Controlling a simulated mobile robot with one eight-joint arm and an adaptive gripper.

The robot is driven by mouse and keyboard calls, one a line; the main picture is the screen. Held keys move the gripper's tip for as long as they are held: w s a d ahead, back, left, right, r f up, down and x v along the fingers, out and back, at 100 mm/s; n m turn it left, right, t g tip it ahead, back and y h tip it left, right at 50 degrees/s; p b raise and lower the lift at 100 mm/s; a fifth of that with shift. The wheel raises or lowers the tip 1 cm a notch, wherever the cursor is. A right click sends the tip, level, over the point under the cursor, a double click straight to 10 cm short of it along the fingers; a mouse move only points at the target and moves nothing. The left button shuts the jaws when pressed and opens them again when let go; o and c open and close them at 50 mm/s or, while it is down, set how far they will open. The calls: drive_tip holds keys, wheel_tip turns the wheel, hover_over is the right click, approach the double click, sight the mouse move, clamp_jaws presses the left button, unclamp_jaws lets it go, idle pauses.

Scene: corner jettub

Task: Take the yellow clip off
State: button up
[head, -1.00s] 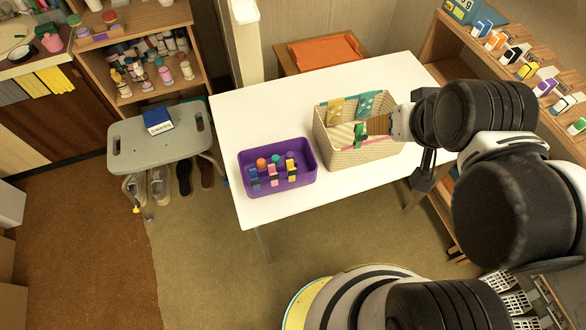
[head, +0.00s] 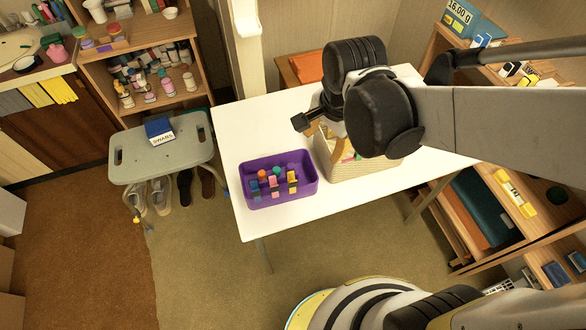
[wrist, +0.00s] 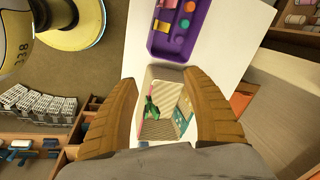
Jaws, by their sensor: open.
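A purple tray (head: 310,195) on the white table holds several small clips in a row. The yellow clip (head: 292,178) is at the row's right end, beside a pink clip (head: 273,186) and a blue clip (head: 255,189). My gripper (wrist: 160,80) is open and empty, its two brown fingers apart over the woven basket (wrist: 165,73). A green clip (wrist: 152,110) shows inside the basket. In the head view my arm hides much of the basket (head: 345,172) and most of my gripper.
Coloured balls stand in the tray behind the clips, including an orange one (head: 262,174). The white table (head: 250,125) is clear behind the tray. A grey stool (head: 160,160) with a blue box stands to the left. Wooden shelves (head: 470,215) are at the right.

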sight(292, 189)
drive_tip(key=shift+s+a+f+m+g+h+b, duration=0.25)
drive_tip(key=shift+a+f+m+b, duration=0.8)
drive_tip(key=shift+f, duration=1.6)
drive_tip(key=shift+w+a+f+m+g+b, duration=0.15)
drive_tip(key=shift+a+f+m+g+b, duration=0.85)
drive_tip(key=shift+f, duration=1.65)
drive_tip(key=shift+s+a+f+m+t+h+b, duration=0.15)
drive_tip(key=shift+a+f+m+b, duration=0.45)
drive_tip(key=shift+a+f, duration=1.5)
drive_tip(key=shift+w+d+f, duration=0.1)
drive_tip(key=shift+d+f, duration=0.4)
drive_tip(key=shift+d, duration=0.15)
drive_tip(key=shift+c, duration=0.2)
clamp_jaws()
drive_tip(key=shift+r, duration=0.1)
wheel_tip(292, 189, up, 7)
drive_tip(key=p, duration=0.5)
